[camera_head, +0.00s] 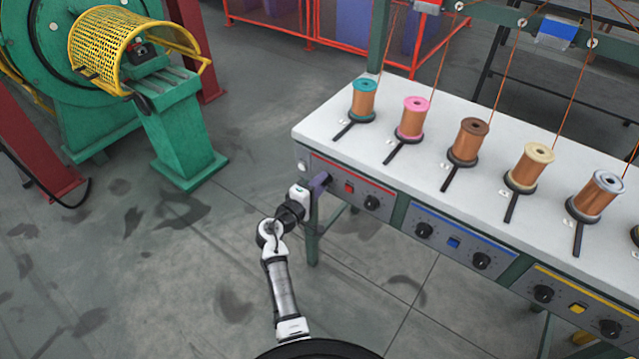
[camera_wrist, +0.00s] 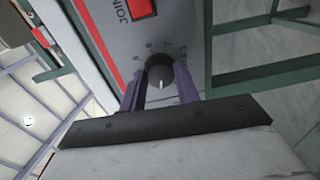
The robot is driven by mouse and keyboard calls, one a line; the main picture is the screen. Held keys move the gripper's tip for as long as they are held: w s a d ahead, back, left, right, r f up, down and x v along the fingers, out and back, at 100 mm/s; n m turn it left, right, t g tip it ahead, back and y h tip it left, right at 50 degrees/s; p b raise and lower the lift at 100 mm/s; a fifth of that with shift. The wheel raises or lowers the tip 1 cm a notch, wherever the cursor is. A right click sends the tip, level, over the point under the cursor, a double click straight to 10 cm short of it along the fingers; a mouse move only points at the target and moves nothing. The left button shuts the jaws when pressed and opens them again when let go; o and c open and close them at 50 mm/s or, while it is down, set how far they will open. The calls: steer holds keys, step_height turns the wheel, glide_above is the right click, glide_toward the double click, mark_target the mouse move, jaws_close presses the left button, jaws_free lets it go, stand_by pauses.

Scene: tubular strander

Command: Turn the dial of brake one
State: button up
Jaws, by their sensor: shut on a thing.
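A round black dial (camera_wrist: 160,71) with a white pointer mark sits on the grey front panel in the wrist view, with small markings around it. My gripper (camera_wrist: 161,84) has its two purple fingers on either side of the dial, shut on it. The white pointer mark faces the palm of my gripper. In the head view my gripper (camera_head: 322,182) is at the left end of the red-trimmed panel (camera_head: 352,181) and hides this dial. I cannot read a label naming brake one.
A red button (camera_wrist: 141,8) is beside the dial; it also shows in the head view (camera_head: 349,187). A second black dial (camera_head: 372,202) is to its right. Blue and yellow panels follow along the white bench (camera_head: 420,165), which carries several wire spools. A green machine (camera_head: 180,130) stands left.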

stand_by(0.3)
steer(key=o, duration=1)
steer(key=shift+c, duration=0.2)
steer(key=b+v, duration=0.2)
steer(key=v, duration=1.2)
steer(key=shift+w, duration=0.1)
